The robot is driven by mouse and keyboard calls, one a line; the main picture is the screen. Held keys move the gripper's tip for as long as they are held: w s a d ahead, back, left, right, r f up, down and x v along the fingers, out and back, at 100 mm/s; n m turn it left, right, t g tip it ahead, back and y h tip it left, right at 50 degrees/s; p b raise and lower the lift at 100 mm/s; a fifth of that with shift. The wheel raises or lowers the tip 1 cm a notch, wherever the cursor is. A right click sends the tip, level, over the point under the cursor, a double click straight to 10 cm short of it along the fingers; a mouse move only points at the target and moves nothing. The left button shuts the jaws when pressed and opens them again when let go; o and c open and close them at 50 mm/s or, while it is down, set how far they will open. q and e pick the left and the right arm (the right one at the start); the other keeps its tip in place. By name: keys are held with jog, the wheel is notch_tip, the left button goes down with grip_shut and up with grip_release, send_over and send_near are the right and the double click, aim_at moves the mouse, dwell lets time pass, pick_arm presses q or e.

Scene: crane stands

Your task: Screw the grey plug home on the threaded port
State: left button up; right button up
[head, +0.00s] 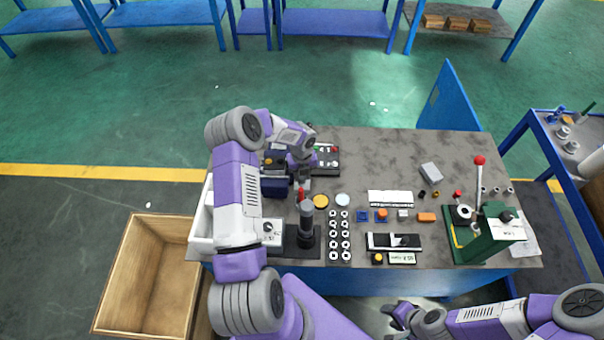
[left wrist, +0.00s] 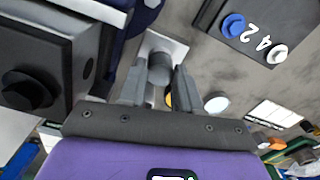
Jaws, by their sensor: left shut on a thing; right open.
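My left gripper (head: 303,184) points down over the left part of the bench. In the left wrist view its fingers (left wrist: 160,88) are shut on a short grey cylinder, the grey plug (left wrist: 159,69). A pale square plate (left wrist: 178,48) shows just beyond the plug; I cannot tell whether it carries the threaded port. The threads are hidden, and I cannot tell whether the plug touches the port or how deep it sits. In the head view, my own arm mostly hides the plug. My right gripper (head: 396,312) is open and empty, off the bench's front edge.
A dark blue box (head: 274,186) stands close beside the left gripper. A button panel (head: 326,161) lies behind it. Yellow (head: 320,201) and white (head: 342,199) discs lie right. The bench's back middle is clear.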

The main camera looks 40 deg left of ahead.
pick_arm(q)
jog(key=shift+r+m+p, duration=0.1)
jog(key=shift+m+p, duration=0.2)
jog(key=shift+m, duration=0.8)
jog(key=m, duration=0.2)
jog(key=shift+m, duration=0.4)
jog(key=o, duration=1)
jog(key=shift+c, duration=0.7)
